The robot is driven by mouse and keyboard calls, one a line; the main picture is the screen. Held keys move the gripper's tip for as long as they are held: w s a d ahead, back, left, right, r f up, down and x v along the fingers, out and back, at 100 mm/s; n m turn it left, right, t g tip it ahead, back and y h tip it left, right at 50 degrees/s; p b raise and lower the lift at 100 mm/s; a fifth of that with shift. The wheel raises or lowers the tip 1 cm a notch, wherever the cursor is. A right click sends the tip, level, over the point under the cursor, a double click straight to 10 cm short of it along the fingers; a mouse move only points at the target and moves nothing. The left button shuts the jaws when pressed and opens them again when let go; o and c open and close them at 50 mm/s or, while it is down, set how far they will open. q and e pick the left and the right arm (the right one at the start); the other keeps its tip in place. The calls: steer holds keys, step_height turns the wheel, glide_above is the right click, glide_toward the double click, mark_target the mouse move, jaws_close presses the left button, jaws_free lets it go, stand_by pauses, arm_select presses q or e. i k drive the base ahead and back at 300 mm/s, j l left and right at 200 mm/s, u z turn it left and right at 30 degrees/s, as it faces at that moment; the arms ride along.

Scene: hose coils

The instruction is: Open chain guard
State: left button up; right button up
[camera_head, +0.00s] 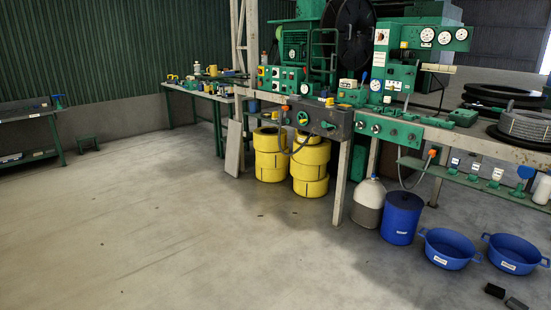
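No part is clearly recognizable as the chain guard. A green machine (296,48) with a barred frame (322,55) stands behind the long workbench, beside a large black wheel (354,35). A dark grey block (324,118) is fixed to the bench's front edge, beside a green panel (388,131) with round dials. I cannot tell whether any of these is the guard or whether it is open or shut. Neither of my grippers shows in this view.
Yellow coils (310,160) are stacked under the bench. A grey-white jug (368,200), a blue drum (401,215) and blue tubs (448,248) stand on the floor at its front right. A grey hose coil (522,127) lies at right. The floor (150,220) at left is clear.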

mark_target(301, 30)
steer(key=i, duration=2.35)
